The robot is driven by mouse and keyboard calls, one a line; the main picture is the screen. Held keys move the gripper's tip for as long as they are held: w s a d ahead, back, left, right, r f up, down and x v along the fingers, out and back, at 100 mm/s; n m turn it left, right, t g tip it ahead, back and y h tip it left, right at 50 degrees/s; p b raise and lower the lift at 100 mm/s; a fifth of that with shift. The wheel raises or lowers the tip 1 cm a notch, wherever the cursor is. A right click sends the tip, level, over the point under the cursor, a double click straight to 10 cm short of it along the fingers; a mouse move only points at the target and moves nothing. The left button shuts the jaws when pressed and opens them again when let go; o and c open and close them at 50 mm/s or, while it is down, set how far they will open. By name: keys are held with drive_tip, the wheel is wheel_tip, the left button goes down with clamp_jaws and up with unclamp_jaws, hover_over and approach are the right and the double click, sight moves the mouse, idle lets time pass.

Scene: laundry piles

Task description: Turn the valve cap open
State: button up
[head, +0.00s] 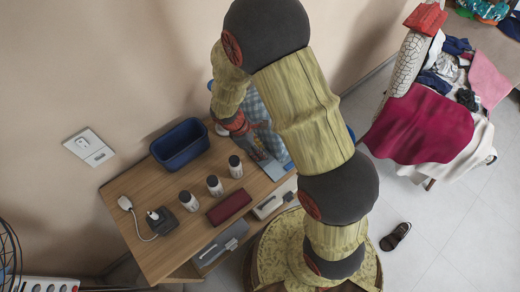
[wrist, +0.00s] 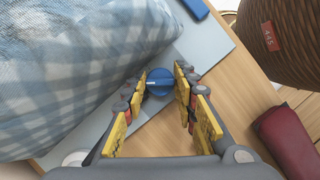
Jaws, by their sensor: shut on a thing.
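The valve cap (wrist: 158,82) is a small round blue knob with a pale raised bar across it. In the wrist view it sits between the fingertips of my gripper (wrist: 161,80), which is shut on it. It lies over a flat pale blue-grey sheet or panel (wrist: 205,45), close beside a blue-and-white checked bag (wrist: 70,65). In the head view the checked bag (head: 258,108) shows at the far end of the wooden table, partly behind my arm. The cap cannot be made out there, and my fingertips are not clear.
On the table (head: 135,187) stand a dark blue bin (head: 180,144), three black-lidded jars (head: 215,186), a dark red case (head: 229,207) and a charger (head: 162,222). The red case (wrist: 287,140) also shows right of my gripper. A clothes-covered chair (head: 425,120) and a slipper (head: 395,236) are at right.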

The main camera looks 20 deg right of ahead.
drive_tip(key=m+p, duration=0.1)
drive_tip(key=m, duration=0.1)
drive_tip(key=m+g+y+p, duration=0.1)
drive_tip(key=m+p, duration=0.1)
drive_tip(key=m, duration=0.1)
drive_tip(key=shift+w+r+g, duration=0.1)
drive_tip(key=shift+g, duration=0.2)
drive_tip(key=m+y+p, duration=0.1)
drive_tip(key=m, duration=0.1)
drive_tip(key=m+g+p, duration=0.1)
drive_tip(key=m, duration=0.2)
drive_tip(key=shift+d+y, duration=0.1)
drive_tip(key=shift+y, duration=0.3)
drive_tip(key=shift+m, duration=0.3)
drive_tip(key=o, duration=1.2)
drive_tip(key=shift+c, duration=0.2)
drive_tip(key=v, duration=1.1)
drive_tip(key=shift+w+r, duration=0.25)
drive_tip(key=shift+r, duration=0.1)
